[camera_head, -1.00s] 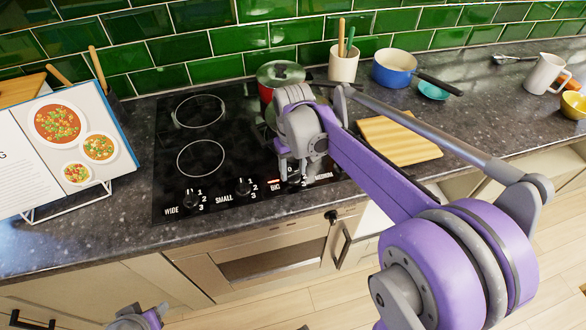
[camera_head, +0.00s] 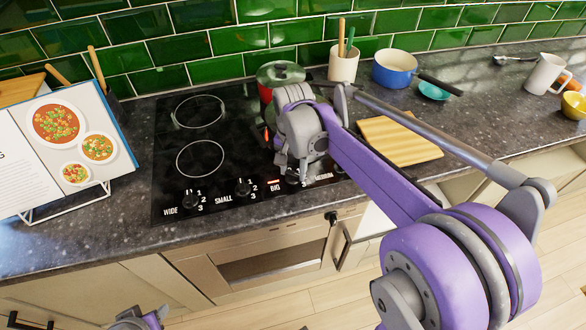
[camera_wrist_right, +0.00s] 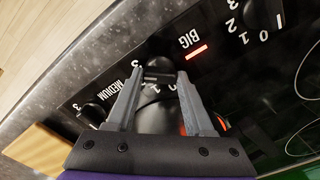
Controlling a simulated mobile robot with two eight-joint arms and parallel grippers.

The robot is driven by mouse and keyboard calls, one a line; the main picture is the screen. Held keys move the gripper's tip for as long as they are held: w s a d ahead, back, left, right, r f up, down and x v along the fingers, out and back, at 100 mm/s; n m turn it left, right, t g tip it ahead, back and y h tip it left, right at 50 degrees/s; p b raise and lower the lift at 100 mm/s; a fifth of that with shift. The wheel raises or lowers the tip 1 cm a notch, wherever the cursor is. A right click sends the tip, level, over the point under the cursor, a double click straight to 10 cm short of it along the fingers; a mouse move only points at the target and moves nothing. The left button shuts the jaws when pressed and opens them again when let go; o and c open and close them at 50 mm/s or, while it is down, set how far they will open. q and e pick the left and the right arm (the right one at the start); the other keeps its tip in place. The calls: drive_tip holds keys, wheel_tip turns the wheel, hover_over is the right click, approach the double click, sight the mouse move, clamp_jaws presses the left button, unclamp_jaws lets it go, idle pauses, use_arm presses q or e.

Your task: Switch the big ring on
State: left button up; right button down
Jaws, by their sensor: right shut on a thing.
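The black hob (camera_head: 215,130) has a row of black knobs along its front edge. The BIG knob (camera_wrist_right: 158,72) is between the fingertips of my right gripper (camera_wrist_right: 155,76) in the wrist view. The right gripper is shut on it. In the head view my right gripper (camera_head: 291,176) points down at the hob front and hides most of this knob. A red-orange light (camera_wrist_right: 197,50) is lit beside the BIG label and also shows in the head view (camera_head: 273,182). An orange glow (camera_head: 268,134) shows on the hob behind the gripper. My left gripper (camera_head: 138,322) is at the bottom edge, mostly cut off.
The WIDE knob (camera_head: 191,200) and SMALL knob (camera_head: 243,187) are to the left. The MEDIUM knob (camera_wrist_right: 94,112) is close beside my right gripper. A red pot (camera_head: 280,76) stands at the hob's back right. A wooden board (camera_head: 400,140) lies right of the hob.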

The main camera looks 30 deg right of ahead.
sight(293, 172)
drive_tip(key=shift+m, duration=0.5)
drive_tip(key=c, duration=0.6)
unclamp_jaws()
drive_tip(key=shift+o, duration=0.2)
wheel_tip(293, 172, up, 11)
drive_tip(key=shift+p, duration=0.35)
